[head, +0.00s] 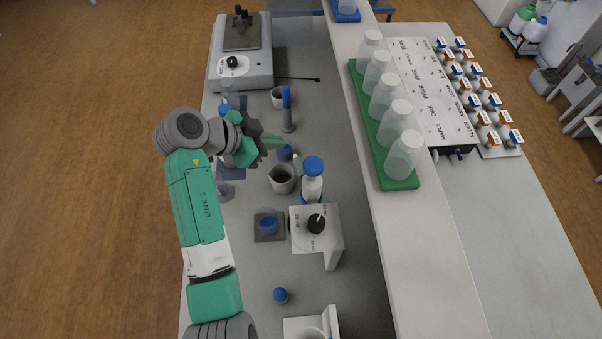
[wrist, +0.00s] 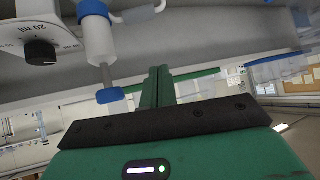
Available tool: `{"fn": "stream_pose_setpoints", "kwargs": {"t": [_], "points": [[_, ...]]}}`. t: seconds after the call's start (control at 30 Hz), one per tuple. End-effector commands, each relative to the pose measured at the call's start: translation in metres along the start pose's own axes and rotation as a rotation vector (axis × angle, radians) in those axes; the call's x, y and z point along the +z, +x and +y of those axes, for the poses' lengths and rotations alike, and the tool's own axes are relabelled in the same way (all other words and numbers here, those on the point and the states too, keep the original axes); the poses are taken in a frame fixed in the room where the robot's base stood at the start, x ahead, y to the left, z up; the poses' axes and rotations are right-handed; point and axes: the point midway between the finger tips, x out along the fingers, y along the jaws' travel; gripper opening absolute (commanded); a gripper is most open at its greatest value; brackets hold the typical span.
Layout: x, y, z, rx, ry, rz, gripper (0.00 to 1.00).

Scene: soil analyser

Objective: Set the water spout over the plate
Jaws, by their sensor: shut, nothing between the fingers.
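My gripper (head: 277,142) is shut and empty, its green fingers pointing right above the bench. The fingers show closed together in the wrist view (wrist: 160,75). Just beyond the tips is a small blue piece (head: 285,152); I cannot tell whether they touch. A blue-topped grey post (head: 287,108) stands behind the fingers, and a white dispenser with a blue cap (head: 313,178) stands to their front right. I cannot tell surely which of these carries the water spout. A dark square plate (head: 258,234) lies nearer the front with a blue cup (head: 268,224) on it.
A white box with a black dial (head: 316,223) stands beside the dispenser. Grey cups (head: 282,185) and a blue-capped vial (head: 280,295) stand on the bench. A grey instrument (head: 245,78) is at the back. A raised shelf with bottles in a green rack (head: 400,184) bounds the right.

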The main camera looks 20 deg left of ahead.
Motion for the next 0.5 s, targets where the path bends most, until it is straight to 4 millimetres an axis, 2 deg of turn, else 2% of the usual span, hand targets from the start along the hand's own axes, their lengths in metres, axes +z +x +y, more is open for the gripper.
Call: {"fn": "stream_pose_setpoints", "kwargs": {"t": [0.03,0.13,0.33,0.5], "points": [[0.024,0.006,0.002,0.051,0.002,0.012,0.0],[0.039,0.006,0.007,0.112,0.016,0.035,0.0],[0.039,0.01,0.009,0.124,0.021,0.039,0.0],[0.037,0.039,0.013,0.125,0.019,0.037,0.0]]}}
